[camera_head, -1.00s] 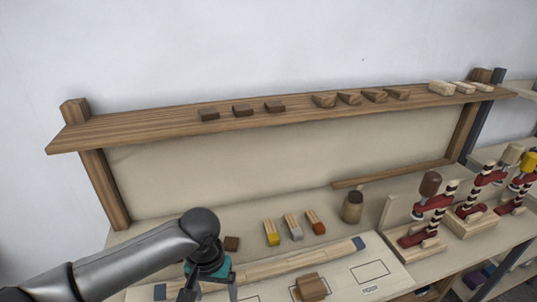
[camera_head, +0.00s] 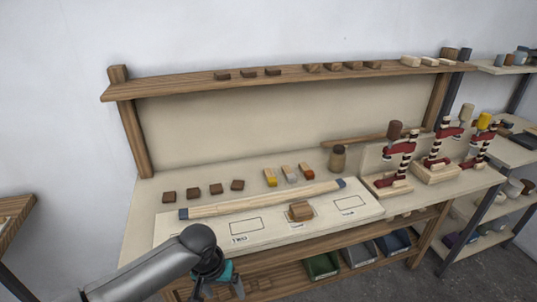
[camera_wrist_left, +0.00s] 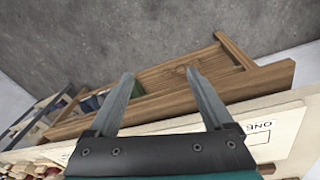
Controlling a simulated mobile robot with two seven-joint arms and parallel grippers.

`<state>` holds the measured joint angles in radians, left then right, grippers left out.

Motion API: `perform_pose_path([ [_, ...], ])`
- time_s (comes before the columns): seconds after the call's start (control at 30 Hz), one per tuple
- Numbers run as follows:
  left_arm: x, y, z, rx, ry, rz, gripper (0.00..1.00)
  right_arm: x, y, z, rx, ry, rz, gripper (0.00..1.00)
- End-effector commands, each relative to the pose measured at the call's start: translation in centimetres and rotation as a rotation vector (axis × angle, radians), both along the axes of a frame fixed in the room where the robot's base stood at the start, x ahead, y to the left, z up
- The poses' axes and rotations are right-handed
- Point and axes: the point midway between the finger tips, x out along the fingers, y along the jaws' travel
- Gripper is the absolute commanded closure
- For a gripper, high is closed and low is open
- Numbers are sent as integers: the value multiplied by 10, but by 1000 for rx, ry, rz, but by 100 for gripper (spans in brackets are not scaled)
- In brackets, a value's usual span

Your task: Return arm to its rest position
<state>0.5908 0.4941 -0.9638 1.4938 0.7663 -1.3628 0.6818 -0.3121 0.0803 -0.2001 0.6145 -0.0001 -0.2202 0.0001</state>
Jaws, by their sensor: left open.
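My left arm (camera_head: 150,272) comes in from the lower left in the head view, bent at a dark rounded joint. My left gripper (camera_head: 215,290) hangs below that joint in front of the workbench's front edge, partly cut off by the frame. In the left wrist view the two grey fingers of the left gripper (camera_wrist_left: 165,92) are spread apart with nothing between them. Behind them are the bench's wooden lower shelf (camera_wrist_left: 160,85) and the grey floor (camera_wrist_left: 110,40). My right gripper is in neither view.
The bench holds a pale board (camera_head: 265,222) with a long wooden strip (camera_head: 265,200) and a brown block (camera_head: 301,211). Small dark blocks (camera_head: 193,195) and colour-tipped pieces (camera_head: 289,174) lie behind. Red clamps (camera_head: 400,165) stand right. Bins (camera_head: 358,254) sit on the lower shelf.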

Motion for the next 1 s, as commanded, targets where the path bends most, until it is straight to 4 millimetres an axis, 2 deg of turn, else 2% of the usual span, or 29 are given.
perform_pose_path([
  [0.03, -2, 0, -26, -19, -8, 14, 15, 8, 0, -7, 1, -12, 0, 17],
  [0.13, -3, 5, -71, -42, -48, 36, 15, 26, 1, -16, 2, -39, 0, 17],
  [0.27, -24, 22, -146, -43, -93, 60, 15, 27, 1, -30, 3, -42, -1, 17],
  [0.3, -36, 29, -171, -35, -104, 64, 15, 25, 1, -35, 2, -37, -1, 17],
  [0.37, -60, 41, -209, -17, -114, 63, 15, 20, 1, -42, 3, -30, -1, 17],
  [0.4, -79, 48, -232, -4, -117, 59, 15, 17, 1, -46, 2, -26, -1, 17],
  [0.47, -110, 58, -263, 20, -116, 46, 15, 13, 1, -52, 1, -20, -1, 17],
  [0.5, -134, 64, -283, 34, -111, 36, 15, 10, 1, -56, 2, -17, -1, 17],
  [0.57, -171, 72, -309, 56, -99, 15, 15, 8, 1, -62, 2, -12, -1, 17],
  [0.6, -197, 76, -324, 70, -89, -1, 15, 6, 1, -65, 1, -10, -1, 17],
  [0.7, -260, 82, -353, 95, -60, -44, 15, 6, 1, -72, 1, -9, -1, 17],
  [0.8, -314, 84, -371, 110, -33, -84, 15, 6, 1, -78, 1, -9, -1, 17],
  [0.9, -351, 84, -379, 117, -15, -116, 15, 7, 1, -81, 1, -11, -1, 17],
  [1.0, -363, 84, -382, 118, -8, -124, 15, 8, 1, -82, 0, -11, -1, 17],
])
